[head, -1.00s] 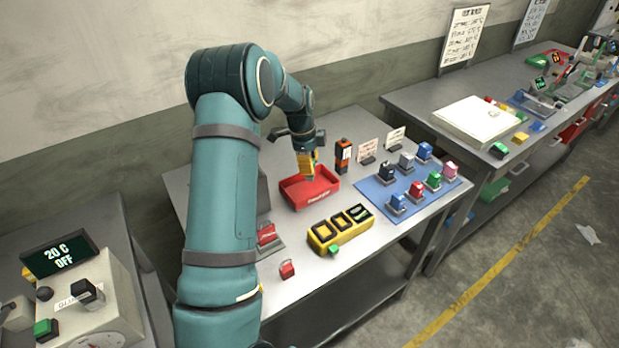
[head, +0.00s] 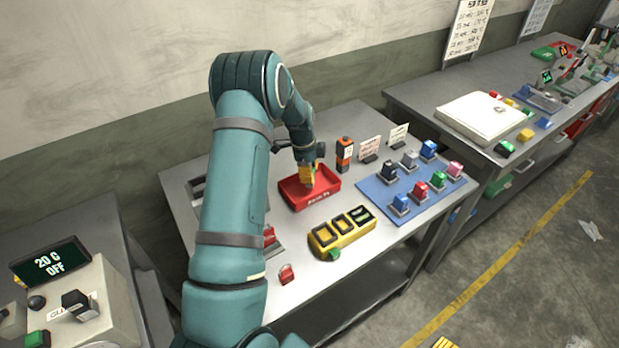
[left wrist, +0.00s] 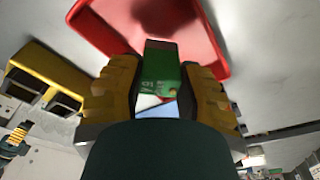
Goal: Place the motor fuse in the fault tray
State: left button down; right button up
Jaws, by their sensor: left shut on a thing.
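My left gripper (head: 308,174) is over the red tray (head: 291,203), with its yellow fingers pointing down and the fingertips near or inside the rim. In the left wrist view the two yellow fingers close on a green block (left wrist: 162,72) with faint white marks, which I take to be the motor fuse. The red tray (left wrist: 98,30) shows beyond the block in that view. I cannot tell whether the block touches the tray floor. In the head view the block is largely hidden by the fingers. My right gripper is not in view.
A black and orange block (head: 344,155) stands just right of the tray. A yellow holder (head: 328,241) with dark-rimmed slots lies in front. A blue mat (head: 377,186) with several coloured fuses is to the right. A small red piece (head: 287,274) lies near the front edge.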

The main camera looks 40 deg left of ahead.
pick_arm(q)
jog(key=shift+f, duration=1.25)
jog(key=shift+f, duration=0.1)
jog(key=c, duration=0.7)
grip_release()
jog(key=r, duration=0.4)
jog(key=a+r, duration=0.1)
jog(key=r, duration=0.7)
jog(key=shift+s+a, duration=0.3)
jog(key=shift+s, duration=0.1)
